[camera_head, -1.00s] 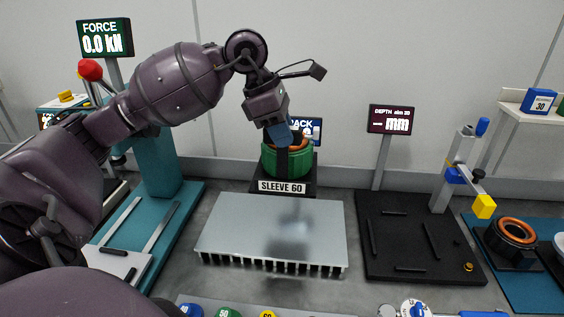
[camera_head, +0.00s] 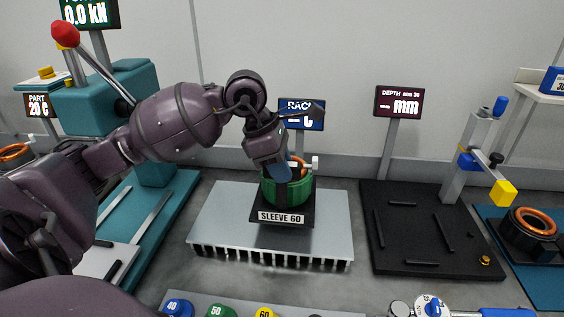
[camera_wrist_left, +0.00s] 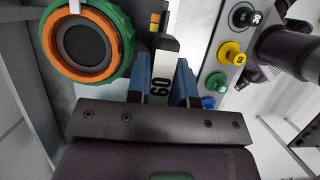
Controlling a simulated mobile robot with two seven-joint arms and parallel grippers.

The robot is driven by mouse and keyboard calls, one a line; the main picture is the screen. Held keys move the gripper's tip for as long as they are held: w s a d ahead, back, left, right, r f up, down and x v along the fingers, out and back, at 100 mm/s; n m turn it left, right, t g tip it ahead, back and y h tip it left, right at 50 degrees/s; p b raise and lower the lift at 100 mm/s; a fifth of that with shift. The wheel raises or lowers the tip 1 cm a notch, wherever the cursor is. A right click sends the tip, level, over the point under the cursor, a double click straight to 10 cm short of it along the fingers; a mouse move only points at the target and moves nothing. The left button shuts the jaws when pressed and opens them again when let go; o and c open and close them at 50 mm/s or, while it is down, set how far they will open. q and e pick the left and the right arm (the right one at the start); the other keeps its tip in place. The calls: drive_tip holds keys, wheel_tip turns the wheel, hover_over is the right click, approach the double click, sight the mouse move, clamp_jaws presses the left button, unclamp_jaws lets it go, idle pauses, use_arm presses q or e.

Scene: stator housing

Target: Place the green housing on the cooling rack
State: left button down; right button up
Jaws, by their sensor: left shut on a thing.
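The green housing (camera_head: 289,188) has an orange ring inside and sits in a dark holder with a "SLEEVE 60" label (camera_head: 282,217). My left gripper (camera_head: 277,172) is shut at the housing's near left side, with its blue fingers pointing down. In the left wrist view, the green housing (camera_wrist_left: 122,28) is at upper left, and the gripper's blue fingers (camera_wrist_left: 163,80) flank the "60" label piece. The cooling rack (camera_head: 218,220) is a silver finned plate directly below the holder in the head view. I cannot tell whether the holder touches it. My right gripper is not in view.
A teal press (camera_head: 155,140) stands left, and a black fixture plate (camera_head: 420,235) with a post stands right of the rack. Colored knobs (camera_head: 220,311) line the front edge. A RACK display (camera_head: 300,114) stands behind. Another orange-ringed part (camera_head: 530,228) is at far right.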

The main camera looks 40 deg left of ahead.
sight(282, 188)
use_arm(q)
wheel_tip(282, 188, down, 5)
drive_tip(key=shift+r+b, duration=0.1)
drive_tip(key=shift+b, duration=0.9)
drive_tip(key=shift+f, duration=0.25)
drive_tip(key=shift+r, duration=0.15)
drive_tip(key=c, duration=1)
unclamp_jaws()
drive_tip(key=shift+f, duration=0.25)
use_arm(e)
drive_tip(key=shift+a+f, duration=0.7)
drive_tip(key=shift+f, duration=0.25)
use_arm(q)
drive_tip(key=shift+r, duration=0.15)
